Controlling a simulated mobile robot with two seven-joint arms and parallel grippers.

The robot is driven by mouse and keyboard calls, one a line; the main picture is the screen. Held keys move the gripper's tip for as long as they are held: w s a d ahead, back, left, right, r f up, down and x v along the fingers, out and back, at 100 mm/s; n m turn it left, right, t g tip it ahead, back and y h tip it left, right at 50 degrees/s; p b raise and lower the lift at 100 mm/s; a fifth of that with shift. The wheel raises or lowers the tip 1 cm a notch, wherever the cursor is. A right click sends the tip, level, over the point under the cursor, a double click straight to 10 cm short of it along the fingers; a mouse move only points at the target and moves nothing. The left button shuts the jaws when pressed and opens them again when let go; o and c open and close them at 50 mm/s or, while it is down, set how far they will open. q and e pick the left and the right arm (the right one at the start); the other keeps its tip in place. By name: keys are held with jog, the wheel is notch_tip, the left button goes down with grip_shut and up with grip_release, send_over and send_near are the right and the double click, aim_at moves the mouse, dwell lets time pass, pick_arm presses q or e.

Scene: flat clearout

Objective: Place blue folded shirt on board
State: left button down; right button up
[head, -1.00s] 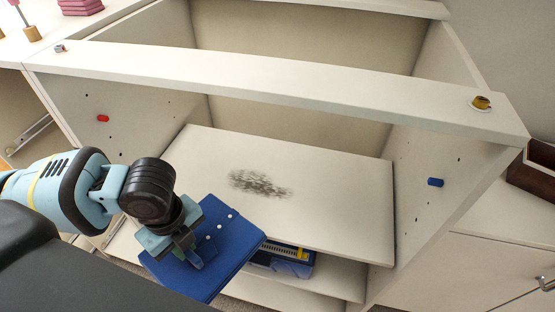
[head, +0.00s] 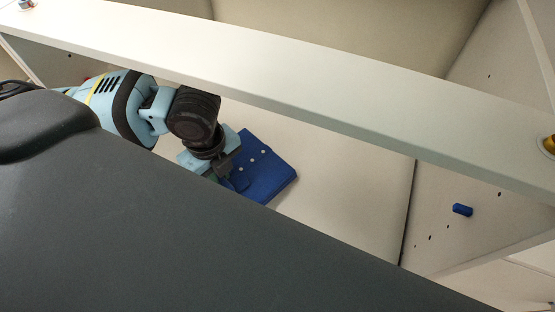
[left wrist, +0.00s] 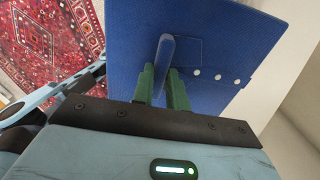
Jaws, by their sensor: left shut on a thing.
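The blue folded shirt (head: 265,172) is a flat square with a row of white buttons. My left gripper (head: 230,172) is shut on its near left edge. In the left wrist view the green fingers (left wrist: 160,84) pinch the shirt (left wrist: 212,40), which extends out flat beyond them. The pale board (head: 345,185) is the shelf inside the cabinet. The shirt is over its left part in the head view; I cannot tell whether it touches. My dark body hides the near part of the board. My right gripper is not in view.
A white rail (head: 300,75) crosses the cabinet front above the arm. A blue peg (head: 462,210) sticks out of the right side panel. A small cup (head: 549,146) stands at the rail's right end. The board right of the shirt is clear. A red patterned rug (left wrist: 50,40) lies on the floor.

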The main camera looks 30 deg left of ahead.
aim_at(280, 165)
pick_arm(q)
jog(key=w+d, duration=0.6)
jog(key=w+d+f, duration=0.1)
jog(key=w+d, duration=0.2)
jog(key=shift+w+f, duration=0.1)
jog(key=shift+w, duration=0.2)
jog(key=shift+w+d+f+b, duration=0.1)
jog(key=shift+w+f+b, duration=0.05)
jog(key=shift+f, duration=0.75)
jog(key=shift+w+d+f+b, duration=0.1)
jog(key=shift+w+f+b, duration=0.05)
jog(key=shift+f, duration=0.7)
jog(key=shift+f, duration=0.1)
jog(key=c, duration=1.8)
grip_release()
jog(key=o, duration=0.4)
jog(key=shift+r+p, duration=0.45)
jog(key=shift+r, duration=3.4)
